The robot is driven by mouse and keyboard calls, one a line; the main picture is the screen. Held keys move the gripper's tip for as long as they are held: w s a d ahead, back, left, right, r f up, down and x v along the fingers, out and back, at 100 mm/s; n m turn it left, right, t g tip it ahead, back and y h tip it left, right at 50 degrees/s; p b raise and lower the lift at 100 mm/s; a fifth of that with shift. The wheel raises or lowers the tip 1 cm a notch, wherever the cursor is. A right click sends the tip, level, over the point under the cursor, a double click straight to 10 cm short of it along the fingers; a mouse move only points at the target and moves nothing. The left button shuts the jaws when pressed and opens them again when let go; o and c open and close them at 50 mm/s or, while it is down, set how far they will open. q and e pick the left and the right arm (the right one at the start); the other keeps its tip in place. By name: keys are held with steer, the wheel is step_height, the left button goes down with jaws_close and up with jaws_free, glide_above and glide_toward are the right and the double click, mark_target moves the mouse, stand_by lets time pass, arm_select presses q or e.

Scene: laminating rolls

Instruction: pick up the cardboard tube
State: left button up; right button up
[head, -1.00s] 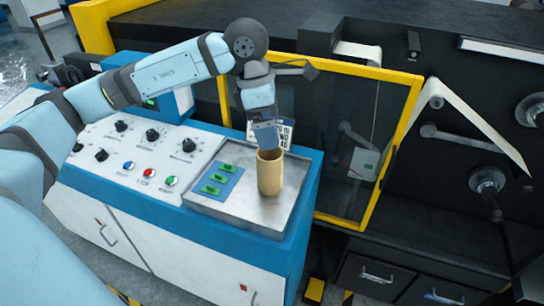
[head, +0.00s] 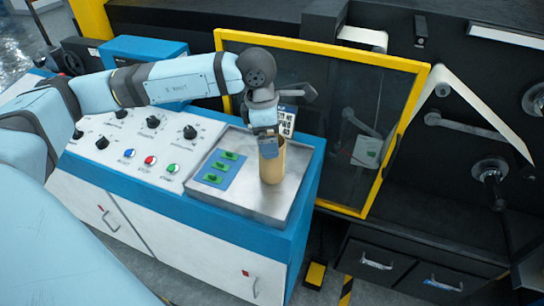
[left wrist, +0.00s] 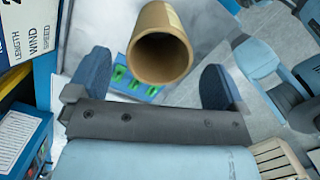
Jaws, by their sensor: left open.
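The cardboard tube (head: 272,165) is tan and stands upright on the metal tray (head: 243,203) on top of the control cabinet. In the left wrist view I look into the open end of the tube (left wrist: 160,44), which lies between the two blue fingers. My left gripper (head: 268,143) is over the top of the tube. In the left wrist view the gripper (left wrist: 158,80) is open, with a gap between each finger and the tube wall. My right gripper is not in view.
A blue plate with green switches (head: 221,168) lies beside the tube on the tray. A panel with knobs and buttons (head: 140,140) is to the left.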

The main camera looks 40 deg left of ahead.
arm_select(q)
steer(key=shift+w+d+f, duration=0.1)
steer(key=shift+f, duration=0.8)
steer(key=shift+w+d+f, duration=0.1)
steer(key=shift+f, duration=0.8)
steer(key=c, duration=1)
steer(key=shift+r, duration=0.15)
step_height(320, 180, up, 20)
steer(key=shift+f+b, duration=0.1)
steer(key=shift+b, duration=0.6)
